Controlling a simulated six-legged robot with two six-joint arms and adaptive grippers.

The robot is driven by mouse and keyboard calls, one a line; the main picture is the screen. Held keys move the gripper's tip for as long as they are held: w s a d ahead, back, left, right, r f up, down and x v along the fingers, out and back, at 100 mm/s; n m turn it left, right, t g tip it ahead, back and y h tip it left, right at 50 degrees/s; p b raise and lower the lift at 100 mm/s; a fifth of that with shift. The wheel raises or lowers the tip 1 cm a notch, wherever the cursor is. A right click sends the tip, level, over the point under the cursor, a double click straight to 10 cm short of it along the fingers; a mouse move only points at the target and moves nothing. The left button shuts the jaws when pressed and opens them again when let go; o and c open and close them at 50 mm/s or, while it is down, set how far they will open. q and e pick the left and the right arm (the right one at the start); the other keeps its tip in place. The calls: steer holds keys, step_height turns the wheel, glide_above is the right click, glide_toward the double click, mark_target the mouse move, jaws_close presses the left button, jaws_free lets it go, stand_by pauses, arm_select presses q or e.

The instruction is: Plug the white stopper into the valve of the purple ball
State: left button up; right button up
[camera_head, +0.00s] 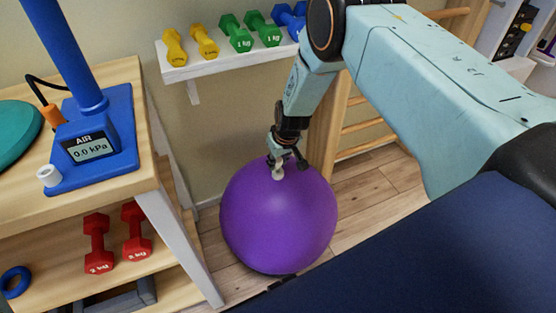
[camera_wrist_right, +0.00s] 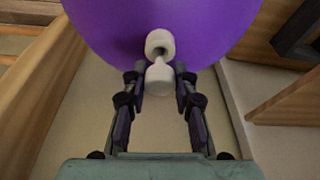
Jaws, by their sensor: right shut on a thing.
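The purple ball (camera_head: 278,225) rests on the floor beside the wooden shelf unit. My right gripper (camera_head: 287,163) reaches down to the top of the ball and is shut on the white stopper (camera_head: 278,172). In the right wrist view, the stopper (camera_wrist_right: 160,78) sits between the fingertips of the right gripper (camera_wrist_right: 161,80), against the purple ball (camera_wrist_right: 100,25) or just in front of it. A pale round end with a dark spot shows at the ball's surface; I cannot tell where stopper ends and valve begins, or whether it is seated. My left gripper is out of view.
A blue pump (camera_head: 95,150) with an "AIR 0.0 kPa" display stands on the wooden unit (camera_head: 120,85) at left. Dumbbells line a white wall shelf (camera_head: 230,63) above. Wooden wall bars (camera_head: 355,125) stand behind the ball; a dark blue padded surface (camera_head: 450,250) fills the lower right.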

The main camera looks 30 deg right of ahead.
steer(key=shift+f+b, duration=0.9)
steer(key=shift+f, duration=0.05)
steer(key=shift+s+f, duration=0.2)
stand_by(0.5)
steer(key=shift+r, duration=0.25)
steer(key=shift+w+r, duration=0.1)
steer(key=shift+r+p, duration=0.5)
steer(key=shift+p, duration=0.05)
steer(key=shift+w, duration=0.1)
steer(key=shift+f+b, duration=0.65)
stand_by(0.8)
steer(key=shift+f, duration=0.15)
stand_by(0.4)
steer(key=shift+s, duration=0.2)
